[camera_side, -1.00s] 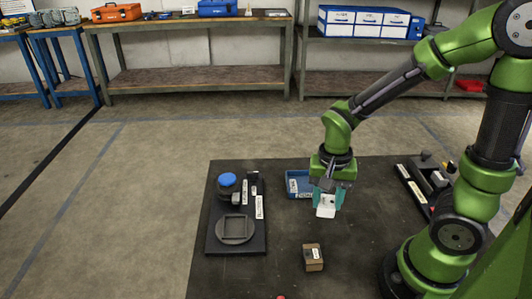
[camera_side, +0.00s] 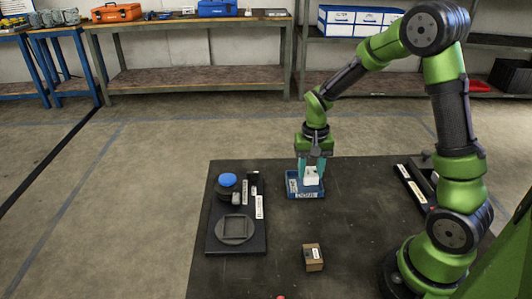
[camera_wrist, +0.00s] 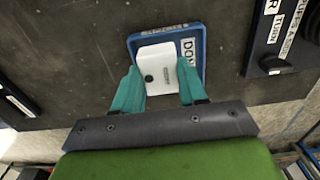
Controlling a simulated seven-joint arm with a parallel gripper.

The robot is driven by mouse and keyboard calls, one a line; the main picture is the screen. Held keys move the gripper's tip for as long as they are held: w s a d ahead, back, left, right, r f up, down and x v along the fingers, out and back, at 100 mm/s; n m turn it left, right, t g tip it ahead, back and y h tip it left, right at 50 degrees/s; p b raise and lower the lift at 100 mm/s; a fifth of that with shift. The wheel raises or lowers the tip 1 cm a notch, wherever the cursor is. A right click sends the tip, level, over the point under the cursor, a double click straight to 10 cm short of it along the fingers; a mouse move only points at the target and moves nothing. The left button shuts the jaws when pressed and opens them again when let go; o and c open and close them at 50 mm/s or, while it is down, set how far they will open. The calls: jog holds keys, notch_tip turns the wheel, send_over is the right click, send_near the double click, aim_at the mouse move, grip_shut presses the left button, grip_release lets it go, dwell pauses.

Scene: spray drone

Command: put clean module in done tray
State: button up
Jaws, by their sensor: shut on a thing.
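The clean module is a white block (camera_side: 311,176) held between the teal fingers of my gripper (camera_side: 311,172). In the wrist view the white module (camera_wrist: 157,66) shows a small dark round spot and a small label, with my gripper's fingers (camera_wrist: 158,88) shut on its two sides. The done tray is a blue tray (camera_side: 305,195) with white labels, on the dark table. In the wrist view the module lies over the blue tray (camera_wrist: 199,46). I cannot tell whether it touches the tray floor.
A black fixture plate (camera_side: 236,246) with a blue-capped part (camera_side: 227,180) and a square-holed disc (camera_side: 235,229) stands left of the tray. A small brown box (camera_side: 313,257) sits toward the front. The table between them is clear.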

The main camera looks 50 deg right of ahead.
jog(key=shift+w+d+f, duration=0.1)
jog(key=shift+w+d, duration=0.15)
jog(key=shift+w, duration=0.75)
jog(key=shift+w+f, duration=0.1)
jog(key=shift+f, duration=1.65)
jog(key=shift+f, duration=0.1)
jog(key=o, duration=1.1)
jog(key=shift+o, duration=0.2)
